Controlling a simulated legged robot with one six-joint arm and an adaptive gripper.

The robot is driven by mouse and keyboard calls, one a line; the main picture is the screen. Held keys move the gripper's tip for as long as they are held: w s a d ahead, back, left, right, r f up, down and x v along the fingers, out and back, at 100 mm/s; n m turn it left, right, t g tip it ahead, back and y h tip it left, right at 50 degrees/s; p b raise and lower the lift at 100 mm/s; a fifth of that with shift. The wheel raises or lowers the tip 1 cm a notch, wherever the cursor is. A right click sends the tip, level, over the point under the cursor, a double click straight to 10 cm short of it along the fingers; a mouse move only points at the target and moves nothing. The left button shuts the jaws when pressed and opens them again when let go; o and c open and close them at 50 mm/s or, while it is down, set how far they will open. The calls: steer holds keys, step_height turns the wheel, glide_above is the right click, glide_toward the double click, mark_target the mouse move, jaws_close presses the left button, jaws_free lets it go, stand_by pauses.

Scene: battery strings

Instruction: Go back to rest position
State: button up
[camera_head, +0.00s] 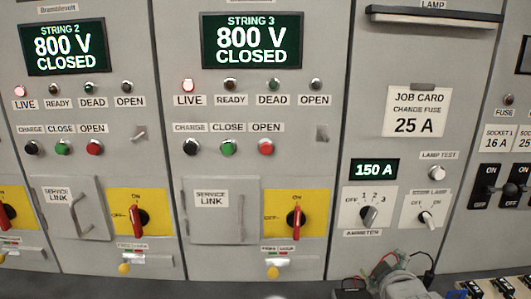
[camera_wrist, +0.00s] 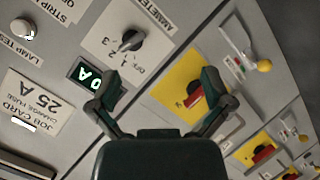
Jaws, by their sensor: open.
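My gripper (camera_wrist: 160,78) is open and empty in the wrist view, its two dark fingers spread apart in front of the panel. The wrist view is turned well over. Between and beyond the fingers show the ammeter selector knob (camera_wrist: 128,40), a lit display (camera_wrist: 90,76) partly behind the left finger, and a yellow switch plate (camera_wrist: 180,88) with a red handle (camera_wrist: 195,97), partly covered by the right finger. No contact with the panel is clear. In the head view I cannot make out the gripper's fingers.
The head view shows the String 2 display (camera_head: 62,49) and String 3 display (camera_head: 251,40), both reading 800 V CLOSED. Their LIVE lamps are lit red. The service link door (camera_head: 215,222) looks closed. The job card (camera_head: 415,111) reads 25 A. Fuse-like parts (camera_head: 490,288) lie at lower right.

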steer(key=s+a+f+m+g+y, duration=0.1)
steer(key=s+a+m+g, duration=0.3)
steer(key=s, duration=0.4)
steer(key=s+a+f+m+g+y, duration=0.1)
steer(key=s+a+m+g, duration=0.2)
steer(key=s, duration=0.6)
steer(key=shift+a+m+g+y, duration=0.3)
steer(key=shift+a+m+g, duration=0.1)
steer(key=shift+a, duration=0.65)
stand_by(1.3)
